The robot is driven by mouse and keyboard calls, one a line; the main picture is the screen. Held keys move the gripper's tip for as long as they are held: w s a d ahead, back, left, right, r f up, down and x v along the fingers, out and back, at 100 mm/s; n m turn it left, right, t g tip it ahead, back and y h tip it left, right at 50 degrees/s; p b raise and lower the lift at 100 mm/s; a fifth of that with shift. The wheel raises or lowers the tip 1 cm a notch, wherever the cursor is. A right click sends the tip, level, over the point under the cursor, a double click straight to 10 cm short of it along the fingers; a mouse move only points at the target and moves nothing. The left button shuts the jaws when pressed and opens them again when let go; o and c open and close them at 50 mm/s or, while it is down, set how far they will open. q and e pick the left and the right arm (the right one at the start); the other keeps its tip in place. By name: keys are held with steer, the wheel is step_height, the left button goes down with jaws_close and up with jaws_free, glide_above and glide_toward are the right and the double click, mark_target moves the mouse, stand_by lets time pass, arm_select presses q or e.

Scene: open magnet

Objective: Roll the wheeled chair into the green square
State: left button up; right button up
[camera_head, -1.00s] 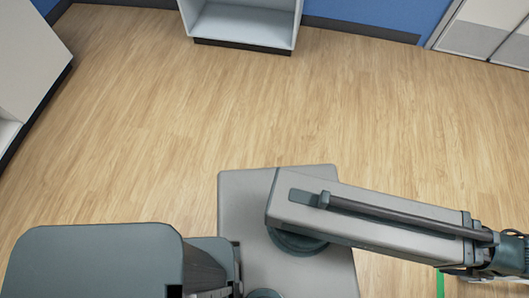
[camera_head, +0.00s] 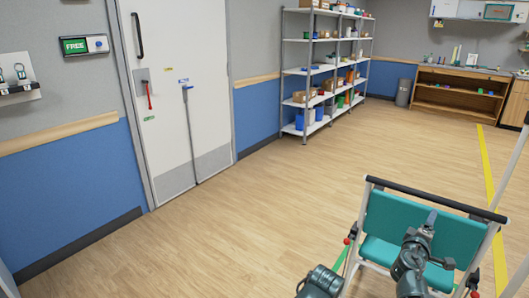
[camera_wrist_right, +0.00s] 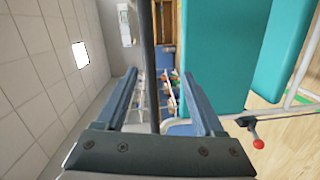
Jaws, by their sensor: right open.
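The wheeled chair (camera_head: 385,250) stands at the lower right of the head view, with teal panels, a pale frame and a dark push bar (camera_head: 425,194). Red-knobbed levers stick out at its sides; one shows in the right wrist view (camera_wrist_right: 258,143). My right gripper (camera_head: 430,220) is close to the push bar. In the right wrist view its fingers (camera_wrist_right: 162,105) are apart, with a dark bar between them in the picture; contact is unclear. A dark part of my left arm (camera_head: 320,283) shows at the bottom, its jaws not readable. A thin green strip (camera_head: 340,260) shows beside the chair; the square is not clearly visible.
Metal shelves (camera_head: 305,72) stand along the wall. A yellow line (camera_head: 489,180) runs along the floor at the right. The middle floor is clear.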

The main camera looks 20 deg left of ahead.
steer(key=s+a+f+m+g, duration=0.3)
steer(key=s+f+m+g, duration=0.15)
steer(key=s+f, duration=0.25)
steer(key=s+a+f+m+g, duration=0.2)
steer(key=s+f+m+g, duration=0.1)
steer(key=s+f+g, duration=0.3)
steer(key=s+a+f+g+y, duration=0.25)
steer(key=s+a+f, duration=0.2)
steer(key=s, duration=0.35)
steer(key=s+a+f+g+y, duration=0.25)
steer(key=s+a, duration=0.35)
steer(key=s, duration=0.3)
step_height(320, 180, up, 18)
steer(key=s+p, duration=0.1)
steer(key=p, duration=1.7)
steer(key=shift+a+f+m+g, duration=0.2)
steer(key=shift+a+m+g, duration=0.15)
steer(key=shift+a+m, duration=0.1)
